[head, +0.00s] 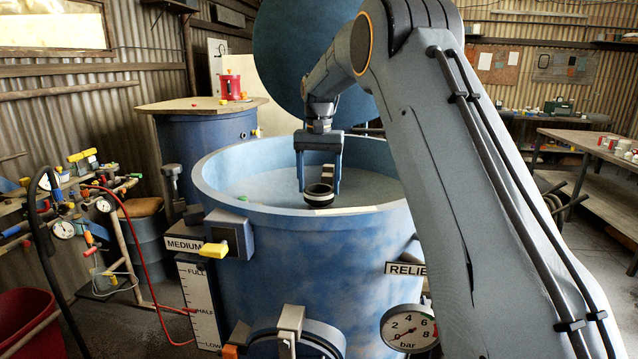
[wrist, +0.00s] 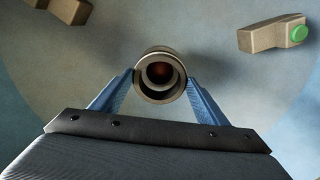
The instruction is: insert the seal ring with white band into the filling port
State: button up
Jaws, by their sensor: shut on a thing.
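The seal ring with white band (head: 319,194) is a dark ring with a pale stripe, low between the fingers of my gripper (head: 319,183) in the head view. The gripper is shut on it over the blue pot's dished top. In the wrist view, the blue fingers of my gripper (wrist: 160,86) press on both sides of the ring (wrist: 160,96). Through the ring I see a smaller round edge and a dark reddish centre.
The blue pot (head: 310,258) has a raised rim around the dished top. A beige block with a green button (wrist: 270,36) lies at the upper right in the wrist view. A large round blue lid (head: 300,50) stands behind. A pressure gauge (head: 408,329) sits at the pot's front right.

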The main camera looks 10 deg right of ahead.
jog(key=shift+f+b, duration=0.35)
jog(key=shift+f, duration=1.1)
jog(key=o, duration=1.1)
jog(key=shift+r+b, duration=1.6)
jog(key=shift+r, duration=2.35)
